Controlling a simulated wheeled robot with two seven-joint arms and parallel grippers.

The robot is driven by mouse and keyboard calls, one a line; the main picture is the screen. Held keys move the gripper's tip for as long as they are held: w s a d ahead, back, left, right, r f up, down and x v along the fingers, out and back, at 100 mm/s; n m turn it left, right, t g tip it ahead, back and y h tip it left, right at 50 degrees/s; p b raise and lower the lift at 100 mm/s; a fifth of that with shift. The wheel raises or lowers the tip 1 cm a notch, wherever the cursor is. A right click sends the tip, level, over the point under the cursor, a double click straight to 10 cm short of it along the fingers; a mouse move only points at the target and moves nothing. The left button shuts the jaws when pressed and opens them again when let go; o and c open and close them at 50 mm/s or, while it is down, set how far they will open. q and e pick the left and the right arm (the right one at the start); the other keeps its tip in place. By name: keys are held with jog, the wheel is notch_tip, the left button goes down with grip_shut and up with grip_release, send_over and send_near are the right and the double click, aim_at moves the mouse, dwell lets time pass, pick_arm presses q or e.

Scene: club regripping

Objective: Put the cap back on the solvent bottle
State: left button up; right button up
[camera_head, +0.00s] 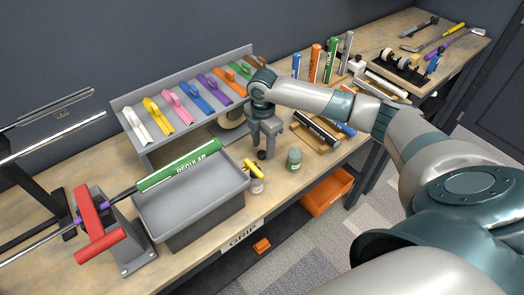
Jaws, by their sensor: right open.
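My right gripper (264,150) points down over the bench, open, between the grey tray and a small green bottle. A small dark round piece (262,155), which may be the cap, shows low at its fingertips; I cannot tell whether they touch it. The green bottle (294,160) stands upright just right of the gripper. A whitish jar (257,186) with a yellow-handled tool across its top stands near the bench's front edge. A small white bottle (356,66) stands farther back. I cannot read which one is the solvent bottle. My left gripper is out of view.
A grey tray (192,212) with a green "REGULAR" grip (180,166) over its back edge is left of the gripper. Behind is a rack (145,140) of coloured clips. A red-jawed vise (98,222) holds a shaft. An orange bin (328,192) sits below the bench.

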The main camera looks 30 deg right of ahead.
jog(key=shift+f, duration=0.9)
jog(key=c, duration=1.1)
